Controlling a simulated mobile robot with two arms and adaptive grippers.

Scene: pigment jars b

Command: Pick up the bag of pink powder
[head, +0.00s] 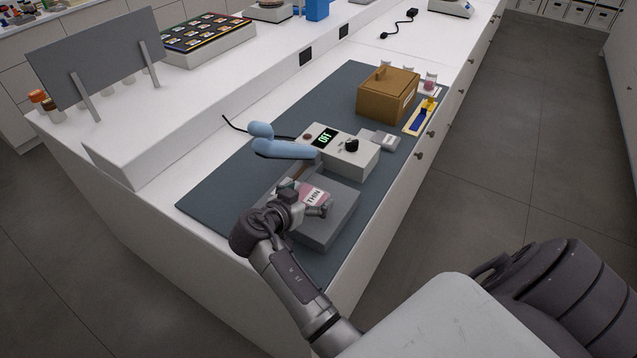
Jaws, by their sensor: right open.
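The bag of pink powder (313,194) lies on a grey block-like plate (343,212) near the front of the bench. It is small and pink, with a white label with dark lettering. My right gripper (307,199) is open and right at the bag, with one fingertip by its far left side and the other by its near right side. I cannot tell whether the fingers touch the bag. The gripper hides part of the bag and plate. My left gripper is not in view.
A white control box (345,160) with a lit display stands just behind the plate, with a light-blue rounded piece (285,148) beside it. A brown box (388,94) sits farther back on the dark mat (225,190). A raised white shelf (190,110) runs along the left.

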